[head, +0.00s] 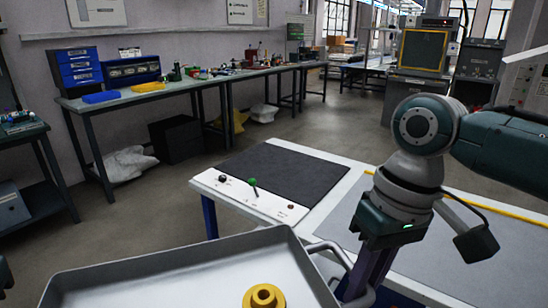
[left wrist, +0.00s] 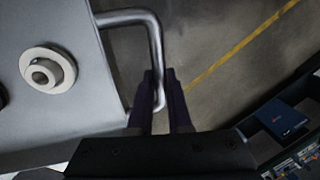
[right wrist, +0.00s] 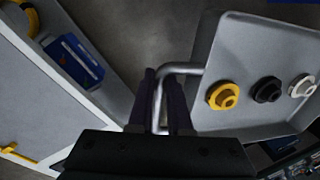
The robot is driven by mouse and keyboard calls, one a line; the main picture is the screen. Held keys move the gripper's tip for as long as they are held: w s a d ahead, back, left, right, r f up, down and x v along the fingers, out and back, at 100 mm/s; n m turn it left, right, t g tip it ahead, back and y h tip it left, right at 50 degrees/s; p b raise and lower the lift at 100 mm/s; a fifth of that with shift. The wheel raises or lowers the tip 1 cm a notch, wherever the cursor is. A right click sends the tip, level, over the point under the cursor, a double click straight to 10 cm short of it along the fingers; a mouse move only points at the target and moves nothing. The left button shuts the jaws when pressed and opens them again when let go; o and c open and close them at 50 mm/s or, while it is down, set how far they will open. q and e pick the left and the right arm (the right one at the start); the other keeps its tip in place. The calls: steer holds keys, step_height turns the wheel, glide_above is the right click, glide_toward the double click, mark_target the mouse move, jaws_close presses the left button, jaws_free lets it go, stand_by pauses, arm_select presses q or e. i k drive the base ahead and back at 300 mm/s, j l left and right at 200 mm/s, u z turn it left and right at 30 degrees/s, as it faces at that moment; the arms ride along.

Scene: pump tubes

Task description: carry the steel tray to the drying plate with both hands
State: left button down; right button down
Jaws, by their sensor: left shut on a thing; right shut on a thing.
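The steel tray (head: 170,270) fills the bottom of the head view, its near part cut off. It carries a yellow flanged part (head: 264,297); the right wrist view also shows a black one (right wrist: 267,89) and a white one (right wrist: 302,86). My right gripper (right wrist: 163,78) is shut on the bar handle at one end of the tray. My left gripper (left wrist: 161,82) is shut on the handle at the other end, beside the white part. The dark flat plate (head: 285,172), seemingly the drying plate, lies on the white table beyond the tray.
A grey mat (head: 455,235) covers the table to the right. Open floor lies left of the table.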

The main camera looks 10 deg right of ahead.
mark_target(282, 167)
steer(key=i, duration=1.45)
steer(key=i+j+z, duration=0.1)
steer(key=i, duration=1.4)
steer(key=i+z, duration=0.15)
steer(key=z, duration=1.6)
